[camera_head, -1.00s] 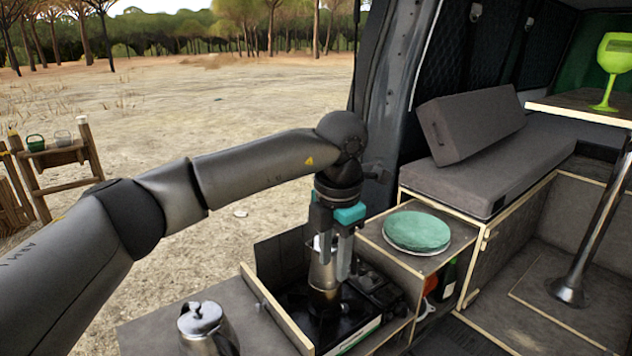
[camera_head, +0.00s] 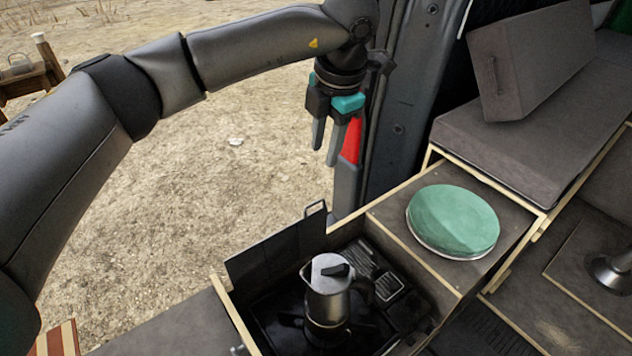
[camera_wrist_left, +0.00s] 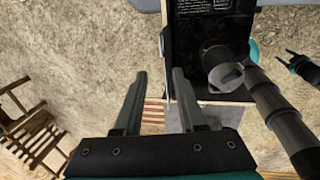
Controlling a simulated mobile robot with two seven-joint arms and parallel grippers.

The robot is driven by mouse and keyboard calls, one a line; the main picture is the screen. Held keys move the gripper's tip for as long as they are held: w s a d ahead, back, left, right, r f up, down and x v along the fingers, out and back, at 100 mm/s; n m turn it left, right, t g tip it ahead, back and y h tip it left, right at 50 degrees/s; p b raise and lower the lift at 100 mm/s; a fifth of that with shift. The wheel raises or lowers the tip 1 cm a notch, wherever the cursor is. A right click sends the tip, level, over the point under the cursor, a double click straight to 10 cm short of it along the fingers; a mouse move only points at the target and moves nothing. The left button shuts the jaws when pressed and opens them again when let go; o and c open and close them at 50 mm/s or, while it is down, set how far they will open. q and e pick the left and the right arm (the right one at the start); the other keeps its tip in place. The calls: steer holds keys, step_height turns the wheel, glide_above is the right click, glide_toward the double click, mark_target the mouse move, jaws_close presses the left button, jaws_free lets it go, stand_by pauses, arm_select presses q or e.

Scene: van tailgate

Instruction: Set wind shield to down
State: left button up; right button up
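The wind shield (camera_head: 277,250) is a dark flat panel standing upright along the far left edge of the stove (camera_head: 388,295), with a small loop at its top right corner. A silver moka pot (camera_head: 328,292) stands upright on the stove. My left gripper (camera_head: 325,155) is open and empty, above and behind the wind shield and apart from it.
A green round lid-like disc (camera_head: 453,220) lies on the cabinet right of the stove. The van's door pillar (camera_head: 395,100) rises close right of my left gripper. A grey cushion (camera_head: 525,55) leans on the bench. Open sandy ground lies left of the stove.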

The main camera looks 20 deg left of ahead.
arm_select(q)
steer(key=p, duration=0.1)
glide_toward(314, 203)
steer(key=f, duration=0.2)
steer(key=f+p, duration=0.1)
steer(key=f, duration=0.2)
steer(key=w+a+f, duration=0.1)
steer(key=f, duration=0.1)
steer(key=shift+a+f, duration=0.1)
steer(key=shift+f, duration=0.05)
arm_select(e)
steer(key=r, duration=0.2)
steer(key=shift+s+d+r, duration=0.15)
steer(key=shift+s+r, duration=0.2)
steer(key=shift+s, duration=0.05)
arm_select(q)
steer(key=shift+c, duration=0.2)
jaws_close()
